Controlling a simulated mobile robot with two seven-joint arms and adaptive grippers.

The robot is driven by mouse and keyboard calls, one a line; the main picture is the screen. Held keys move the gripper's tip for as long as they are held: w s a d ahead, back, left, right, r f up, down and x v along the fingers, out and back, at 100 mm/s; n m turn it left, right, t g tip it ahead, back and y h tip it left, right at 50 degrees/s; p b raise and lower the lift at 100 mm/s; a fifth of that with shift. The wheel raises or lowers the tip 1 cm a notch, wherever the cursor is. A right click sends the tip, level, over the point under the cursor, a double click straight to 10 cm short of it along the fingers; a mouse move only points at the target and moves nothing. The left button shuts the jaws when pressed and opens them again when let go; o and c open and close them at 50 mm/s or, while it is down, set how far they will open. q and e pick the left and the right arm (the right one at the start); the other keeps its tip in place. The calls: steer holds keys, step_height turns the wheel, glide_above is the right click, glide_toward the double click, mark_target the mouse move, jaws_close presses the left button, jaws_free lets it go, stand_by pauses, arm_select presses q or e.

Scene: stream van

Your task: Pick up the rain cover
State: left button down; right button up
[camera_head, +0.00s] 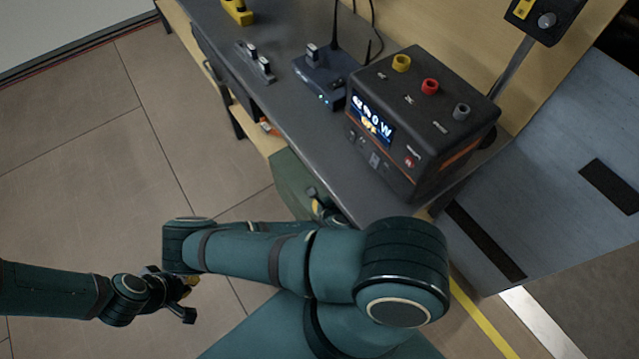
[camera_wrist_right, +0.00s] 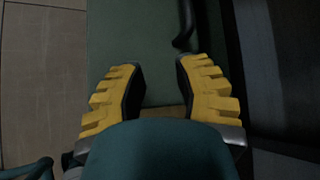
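No item shows clearly as the rain cover. A dark green surface (camera_head: 288,182) stands under the edge of the workbench in the head view. A green surface (camera_wrist_right: 135,45) also fills the upper middle of the right wrist view, beyond my fingers; I cannot tell if it is the cover. My right gripper (camera_wrist_right: 160,90) has its two yellow ridged fingers apart, with nothing between them. In the head view it is mostly hidden behind my arm, close to the green surface. My left gripper (camera_head: 188,299) hangs over the floor at lower left, small, its fingers apart and empty.
The dark workbench (camera_head: 283,97) carries a power unit (camera_head: 425,130) with a lit display, a router (camera_head: 325,78) and small devices. A grey-blue panel (camera_head: 560,190) stands at right. The tiled floor (camera_head: 90,160) at left is clear.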

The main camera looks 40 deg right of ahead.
steer(key=w+d, duration=0.1)
steer(key=w, duration=0.1)
steer(key=w+d, duration=0.2)
steer(key=w, duration=0.1)
steer(key=w+d, duration=0.1)
steer(key=w, duration=0.1)
steer(key=shift+w+d, duration=0.2)
steer(key=shift+d, duration=0.2)
steer(key=x, duration=0.2)
steer(key=b+x, duration=0.1)
steer(key=x, duration=0.1)
steer(key=shift+w+d+r, duration=0.15)
steer(key=shift+w+r, duration=0.1)
steer(key=shift+w, duration=0.05)
jaws_close()
steer(key=shift+r, duration=0.1)
